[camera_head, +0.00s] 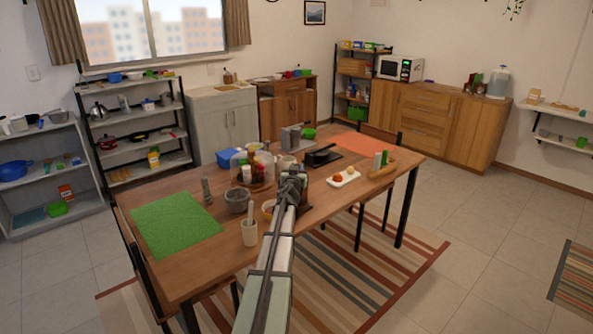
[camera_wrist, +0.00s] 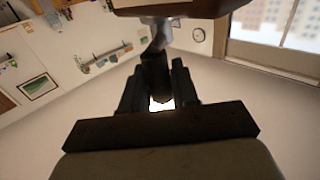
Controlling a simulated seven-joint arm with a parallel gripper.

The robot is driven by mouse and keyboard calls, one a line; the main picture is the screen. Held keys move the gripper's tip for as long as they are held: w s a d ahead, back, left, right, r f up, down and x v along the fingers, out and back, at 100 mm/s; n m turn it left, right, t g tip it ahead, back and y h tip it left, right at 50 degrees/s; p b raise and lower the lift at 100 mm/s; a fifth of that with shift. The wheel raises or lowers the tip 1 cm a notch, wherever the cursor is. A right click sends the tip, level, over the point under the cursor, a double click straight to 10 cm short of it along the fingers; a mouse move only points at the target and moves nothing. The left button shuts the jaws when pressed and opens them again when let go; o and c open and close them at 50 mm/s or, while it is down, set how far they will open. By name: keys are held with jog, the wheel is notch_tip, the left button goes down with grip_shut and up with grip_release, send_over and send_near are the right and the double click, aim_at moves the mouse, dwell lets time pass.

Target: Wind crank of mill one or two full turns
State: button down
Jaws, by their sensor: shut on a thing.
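My gripper (camera_wrist: 157,88) is seen from close up in the wrist view, its two dark fingers closed around the dark knob of a crank (camera_wrist: 158,42). The grey metal arm of the crank runs up from the knob to a brown mill body (camera_wrist: 180,8), cut off by the top edge. In the head view my gripper (camera_head: 291,184) is over the middle of the table's front part, and my arm hides most of the mill there. How far the crank is turned cannot be told.
The wooden table (camera_head: 335,205) holds a green mat (camera_head: 175,224), a grey mortar (camera_head: 237,201), a white cup with a stick (camera_head: 249,232), a carousel of spice jars near the centre, a white tray (camera_head: 343,178) and a dark pan (camera_head: 321,157). Several things stand close around my gripper.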

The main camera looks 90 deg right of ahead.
jog(key=shift+f, duration=0.1)
jog(key=c, duration=1)
grip_release()
jog(key=shift+a, duration=0.1)
jog(key=w+a, duration=0.1)
jog(key=a, duration=1.2)
jog(key=shift+a, duration=0.35)
